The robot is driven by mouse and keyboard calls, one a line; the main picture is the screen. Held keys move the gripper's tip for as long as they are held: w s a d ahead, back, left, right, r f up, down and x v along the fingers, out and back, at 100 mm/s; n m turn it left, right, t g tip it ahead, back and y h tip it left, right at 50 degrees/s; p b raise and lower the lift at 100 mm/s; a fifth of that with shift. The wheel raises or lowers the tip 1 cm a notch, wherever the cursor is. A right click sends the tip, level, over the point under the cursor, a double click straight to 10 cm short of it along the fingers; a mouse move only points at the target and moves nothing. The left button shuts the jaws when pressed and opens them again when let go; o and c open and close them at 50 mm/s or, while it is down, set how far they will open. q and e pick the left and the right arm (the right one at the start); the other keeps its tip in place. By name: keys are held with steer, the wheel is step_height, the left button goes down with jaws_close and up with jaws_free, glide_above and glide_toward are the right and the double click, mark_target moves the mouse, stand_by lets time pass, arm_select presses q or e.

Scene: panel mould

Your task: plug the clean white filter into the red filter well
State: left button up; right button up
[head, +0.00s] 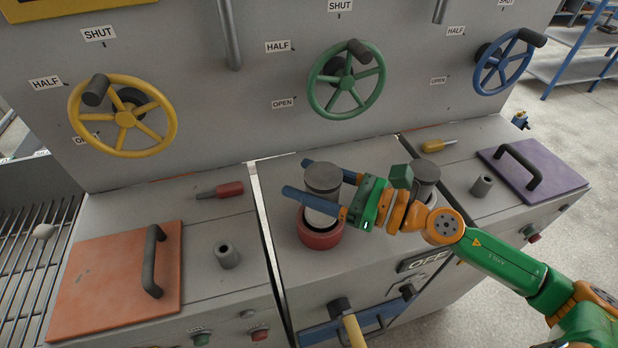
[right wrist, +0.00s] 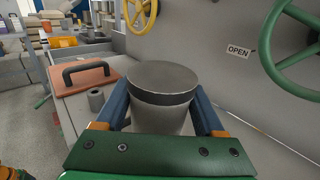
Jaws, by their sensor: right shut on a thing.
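The white filter (head: 321,212) has a dark grey cap and stands upright at the red filter well (head: 321,238). My right gripper (head: 314,178) is shut on the filter, with one blue finger on each side below the cap. The right wrist view shows the filter (right wrist: 162,112) between the two fingers. The filter's lower end is hidden by the red ring, so I cannot tell how deep it sits. My left gripper is not in view.
A second dark-capped cylinder (head: 426,176) stands behind my right wrist. An orange lid (head: 110,275) lies left, a purple lid (head: 540,170) right. A grey socket (head: 227,255) and a red-handled tool (head: 222,190) lie nearby. Yellow (head: 124,117), green (head: 347,82) and blue (head: 503,63) handwheels line the panel.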

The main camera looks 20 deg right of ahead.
steer(key=shift+f+b, duration=2.25)
steer(key=shift+f, duration=0.1)
steer(key=o, duration=1.5)
steer(key=b+v, duration=0.4)
steer(key=shift+s+d+f, duration=0.1)
steer(key=shift+d+f, duration=0.05)
steer(key=shift+f, duration=0.1)
steer(key=shift+s+d+r, duration=0.2)
steer(key=shift+s+d, duration=0.05)
steer(key=shift+s, duration=0.05)
steer(key=shift+v, duration=1)
steer(key=shift+r, duration=0.1)
